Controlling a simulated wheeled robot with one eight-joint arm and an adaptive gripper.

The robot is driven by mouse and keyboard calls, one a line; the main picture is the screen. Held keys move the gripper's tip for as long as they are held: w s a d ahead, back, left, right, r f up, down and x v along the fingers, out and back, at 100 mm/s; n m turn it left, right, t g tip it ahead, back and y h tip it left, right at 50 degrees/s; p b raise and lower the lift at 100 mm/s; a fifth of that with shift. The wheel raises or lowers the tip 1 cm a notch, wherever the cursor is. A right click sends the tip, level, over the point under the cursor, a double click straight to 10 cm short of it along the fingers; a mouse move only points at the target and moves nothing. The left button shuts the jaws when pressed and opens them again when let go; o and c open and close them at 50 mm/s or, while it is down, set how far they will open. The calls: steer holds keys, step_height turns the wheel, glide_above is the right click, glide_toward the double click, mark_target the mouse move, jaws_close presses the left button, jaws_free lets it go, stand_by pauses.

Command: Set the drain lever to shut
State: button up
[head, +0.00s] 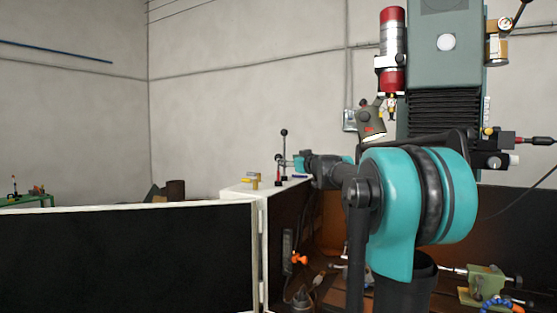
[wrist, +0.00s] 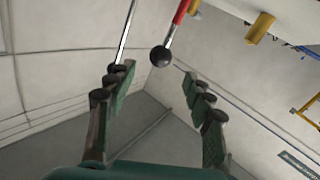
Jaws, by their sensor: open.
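A lever with a black ball knob (head: 284,132) stands upright on the white-topped cabinet in the head view; no label shows to confirm that it is the drain lever. In the wrist view a black ball (wrist: 160,57) on a red-sleeved rod shows at the gap between my fingertips, with a bare silver rod (wrist: 125,30) to its left. My gripper (wrist: 156,78) is open and empty. In the head view my gripper (head: 284,162) is beside the lever's shaft, below its knob. I cannot tell whether a finger touches it.
A brass fitting (head: 250,180) sits on the white cabinet top (head: 236,189), left of the lever; a brass cylinder (wrist: 260,27) shows in the wrist view. The green machine column (head: 445,75) stands at right. An orange-handled fitting (head: 298,258) is lower down.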

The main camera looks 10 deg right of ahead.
glide_above(278, 172)
steer(key=shift+w+d, duration=0.15)
steer(key=shift+w, duration=0.1)
jaws_close()
stand_by(0.5)
